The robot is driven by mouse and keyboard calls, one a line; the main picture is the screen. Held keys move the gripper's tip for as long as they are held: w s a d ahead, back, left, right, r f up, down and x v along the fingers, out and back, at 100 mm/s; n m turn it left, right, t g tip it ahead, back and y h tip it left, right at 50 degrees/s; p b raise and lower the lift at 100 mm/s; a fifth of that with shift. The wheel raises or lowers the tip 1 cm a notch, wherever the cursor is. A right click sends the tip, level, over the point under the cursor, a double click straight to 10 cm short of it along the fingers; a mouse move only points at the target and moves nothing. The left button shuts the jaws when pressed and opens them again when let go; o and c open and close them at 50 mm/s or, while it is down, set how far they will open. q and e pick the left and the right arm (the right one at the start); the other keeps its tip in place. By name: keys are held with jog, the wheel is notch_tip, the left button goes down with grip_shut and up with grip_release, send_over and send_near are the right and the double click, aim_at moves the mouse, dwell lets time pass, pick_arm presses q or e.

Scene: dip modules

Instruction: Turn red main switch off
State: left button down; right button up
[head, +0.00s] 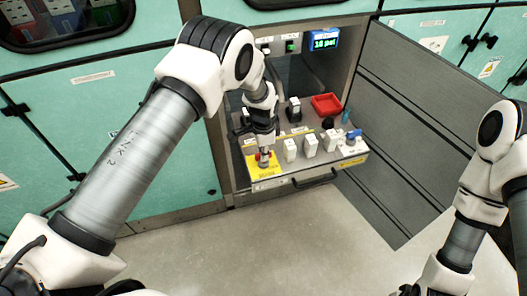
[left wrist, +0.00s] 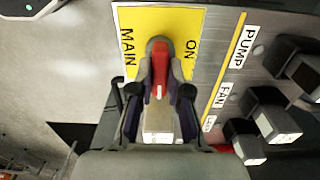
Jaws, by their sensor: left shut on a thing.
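The red main switch (left wrist: 159,72) sits on a yellow plate (left wrist: 130,22) marked MAIN and ON. In the left wrist view my left gripper (left wrist: 160,92) has its fingers closed around the red handle. In the head view the left gripper (head: 264,158) points down at the yellow plate (head: 262,171) at the left end of the panel shelf, and it hides most of the switch. My right arm is at the right edge of the head view; its gripper is not clearly visible.
White-faced switches (head: 290,150) stand right of the main switch; labels PUMP and FAN show in the left wrist view. A red tray (head: 326,104) lies behind them. A blue display (head: 324,39) reads 16 psi. An open grey door (head: 410,130) stands to the right.

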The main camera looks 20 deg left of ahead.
pick_arm(q)
jog(key=c, duration=1.1)
grip_release()
notch_tip(320, 180, up, 12)
jog(key=shift+f, duration=0.1)
